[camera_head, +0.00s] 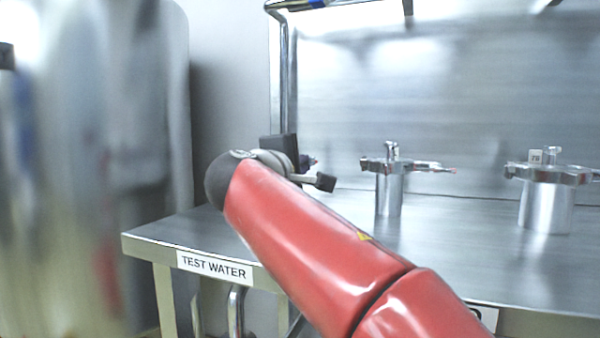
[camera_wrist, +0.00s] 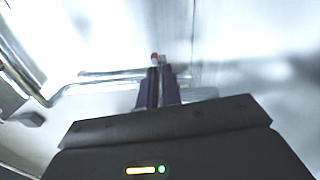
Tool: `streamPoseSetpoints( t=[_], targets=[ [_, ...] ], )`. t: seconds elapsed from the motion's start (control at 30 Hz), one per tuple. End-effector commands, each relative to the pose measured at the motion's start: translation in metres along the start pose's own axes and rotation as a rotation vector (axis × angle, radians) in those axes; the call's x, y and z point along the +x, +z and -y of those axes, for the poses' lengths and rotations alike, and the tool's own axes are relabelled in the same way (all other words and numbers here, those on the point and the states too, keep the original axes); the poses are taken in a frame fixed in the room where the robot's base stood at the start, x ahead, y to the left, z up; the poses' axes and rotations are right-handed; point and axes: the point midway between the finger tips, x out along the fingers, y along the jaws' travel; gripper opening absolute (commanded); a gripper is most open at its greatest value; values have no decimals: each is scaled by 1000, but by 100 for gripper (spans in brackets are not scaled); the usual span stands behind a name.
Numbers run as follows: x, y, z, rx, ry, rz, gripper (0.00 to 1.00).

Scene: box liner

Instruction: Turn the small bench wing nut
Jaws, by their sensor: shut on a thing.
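My gripper (camera_wrist: 161,75) has its two dark fingers close together, with a small red and pale piece (camera_wrist: 154,57) at their tips. I take this piece for the wing nut, but it is too small and blurred to make out its shape. In the head view my gripper (camera_head: 311,162) is mostly hidden behind my wrist, above the left part of the bench (camera_head: 160,235). A small steel vessel (camera_head: 389,197) with a clamped lid stands on the bench to its right.
A larger steel vessel (camera_head: 546,208) stands farther right on the bench. A steel back panel (camera_head: 480,90) and an upright tube (camera_head: 285,90) rise behind. A large blurred metal shape (camera_head: 90,150) fills the left side. Bare bench top lies between the vessels.

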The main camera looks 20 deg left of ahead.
Motion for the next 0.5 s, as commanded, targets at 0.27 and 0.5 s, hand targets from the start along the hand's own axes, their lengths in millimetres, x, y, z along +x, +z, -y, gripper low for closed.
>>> streamPoseSetpoints(
  t=[0.27, 0.5],
  targets=[
    [0, -1, 2, 93, -3, 0, 0],
    [0, -1, 2, 112, -3, 0, 0]
  ],
)
